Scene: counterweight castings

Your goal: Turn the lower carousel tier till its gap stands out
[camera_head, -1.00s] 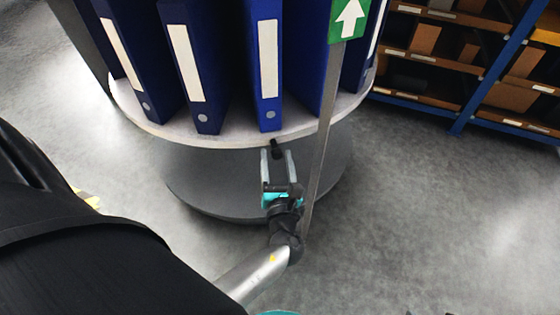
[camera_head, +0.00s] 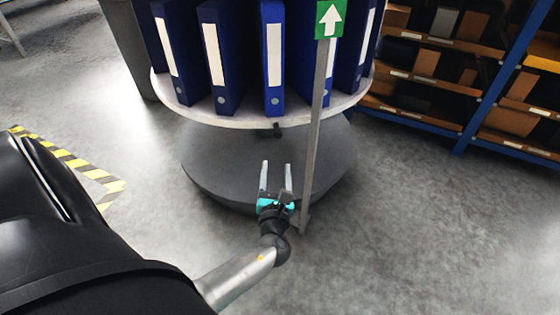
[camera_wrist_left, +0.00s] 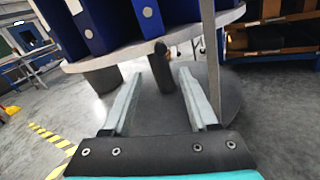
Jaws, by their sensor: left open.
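The lower carousel tier (camera_head: 190,114) is a pale round shelf carrying several blue binders (camera_head: 272,60) with white spine labels. A small dark peg (camera_head: 277,130) hangs under its front rim; it also shows in the left wrist view (camera_wrist_left: 161,52), between and beyond the fingertips. A grey post (camera_head: 313,140) with a green sign and white up arrow (camera_head: 329,18) stands in front of the tier, right of the peg. My left gripper (camera_head: 276,163) is open and empty, below and in front of the peg, apart from it. No gap is clearly visible in the tier. My right gripper is not in view.
A dark grey round base (camera_head: 215,170) sits under the tier. Blue-framed shelving (camera_head: 480,75) with brown bins stands at the right. Yellow-black floor tape (camera_head: 75,162) lies at the left. The grey floor at the right front is clear.

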